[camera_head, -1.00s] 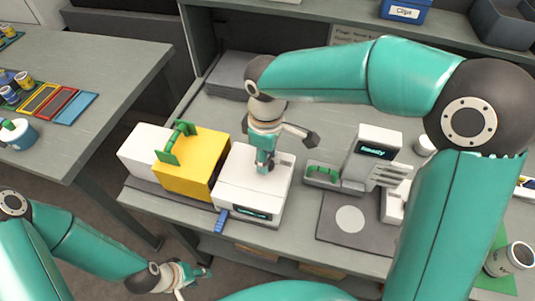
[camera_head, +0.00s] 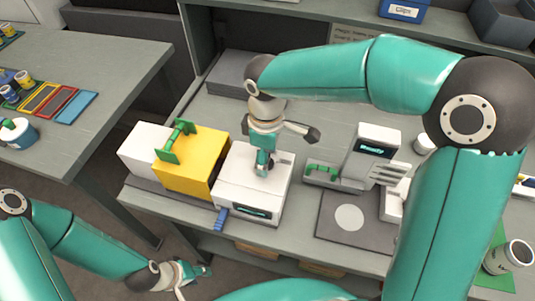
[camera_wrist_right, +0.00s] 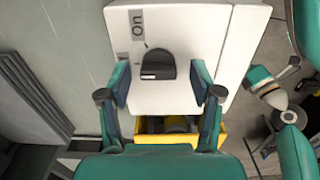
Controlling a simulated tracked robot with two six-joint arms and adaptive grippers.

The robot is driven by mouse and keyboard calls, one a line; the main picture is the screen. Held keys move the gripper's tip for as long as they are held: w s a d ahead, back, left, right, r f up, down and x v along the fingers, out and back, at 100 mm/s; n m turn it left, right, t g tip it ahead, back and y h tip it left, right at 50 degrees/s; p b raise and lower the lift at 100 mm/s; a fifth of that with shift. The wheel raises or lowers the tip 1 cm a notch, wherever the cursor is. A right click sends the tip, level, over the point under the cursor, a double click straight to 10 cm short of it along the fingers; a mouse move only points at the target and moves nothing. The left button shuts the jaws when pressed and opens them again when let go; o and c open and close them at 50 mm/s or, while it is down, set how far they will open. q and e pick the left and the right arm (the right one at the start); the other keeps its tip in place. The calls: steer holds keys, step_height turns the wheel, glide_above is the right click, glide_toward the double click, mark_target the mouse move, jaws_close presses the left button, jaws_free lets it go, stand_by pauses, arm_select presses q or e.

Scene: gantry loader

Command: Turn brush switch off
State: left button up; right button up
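The brush switch (camera_wrist_right: 158,65) is a dark rounded knob on the top of a white box (camera_wrist_right: 192,35), with the word "On" printed beside it in the right wrist view. The white box (camera_head: 250,205) stands on the bench in the head view, where my right gripper hides the knob. My right gripper (camera_wrist_right: 159,84) points down over the box. Its fingers are apart on either side of the knob, with visible gaps to it. My left gripper (camera_head: 192,273) is low at the front left, away from the box, and its finger opening is unclear.
A yellow box (camera_head: 195,175) with a green handle sits left of the white box. A grey device (camera_head: 370,160) with a lit display stands to the right. A blue tab (camera_head: 221,218) is at the white box's front left corner. A side table (camera_head: 90,130) stands at left.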

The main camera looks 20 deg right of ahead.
steer(key=shift+w+r, duration=0.1)
steer(key=shift+r, duration=0.35)
step_height(320, 180, up, 11)
stand_by(0.3)
stand_by(0.4)
